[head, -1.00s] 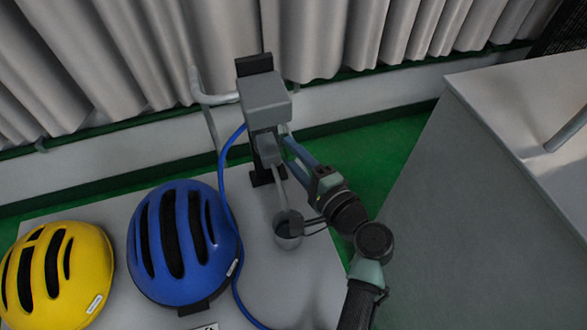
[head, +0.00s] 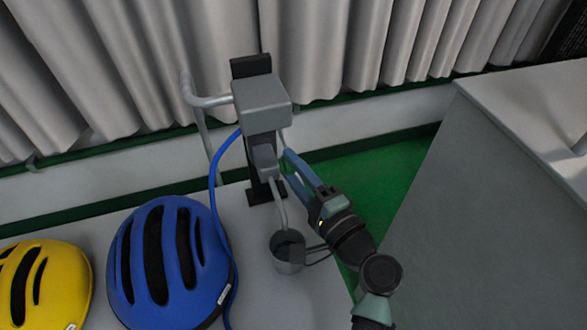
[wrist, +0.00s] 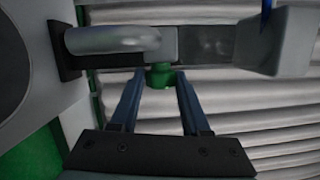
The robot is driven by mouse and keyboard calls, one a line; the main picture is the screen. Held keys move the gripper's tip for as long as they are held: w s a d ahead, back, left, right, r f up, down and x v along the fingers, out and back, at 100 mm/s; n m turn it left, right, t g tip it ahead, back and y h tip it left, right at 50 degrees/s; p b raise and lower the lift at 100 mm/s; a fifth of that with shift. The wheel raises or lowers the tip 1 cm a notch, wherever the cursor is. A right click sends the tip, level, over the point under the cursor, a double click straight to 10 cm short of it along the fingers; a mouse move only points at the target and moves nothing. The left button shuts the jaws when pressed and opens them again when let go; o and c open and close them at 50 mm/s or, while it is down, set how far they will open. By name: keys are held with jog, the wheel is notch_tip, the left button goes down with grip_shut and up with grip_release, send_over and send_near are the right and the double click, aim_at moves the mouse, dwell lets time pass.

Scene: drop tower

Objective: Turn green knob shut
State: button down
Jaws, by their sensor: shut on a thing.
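The green knob (wrist: 160,78) shows in the wrist view between the fingertips, below a grey metal fitting (wrist: 112,40). My gripper (wrist: 160,82) has its two blue fingers on either side of the knob and is shut on it. In the head view my gripper (head: 287,155) reaches from the lower right to the right side of a grey box-shaped dispenser (head: 262,100). The knob is hidden there behind the dispenser and fingers. A curved grey spout (head: 280,200) hangs from the dispenser above a small grey cup (head: 288,262).
A blue helmet (head: 168,262) and a yellow helmet (head: 50,290) lie on the grey table left of the cup. A blue hose (head: 215,190) runs down beside the blue helmet. A large grey block (head: 480,180) stands at the right. Pleated grey curtains (head: 330,45) hang behind.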

jog(key=shift+c, duration=2)
grip_release()
jog(key=v, duration=1.3)
jog(key=shift+b, duration=0.45)
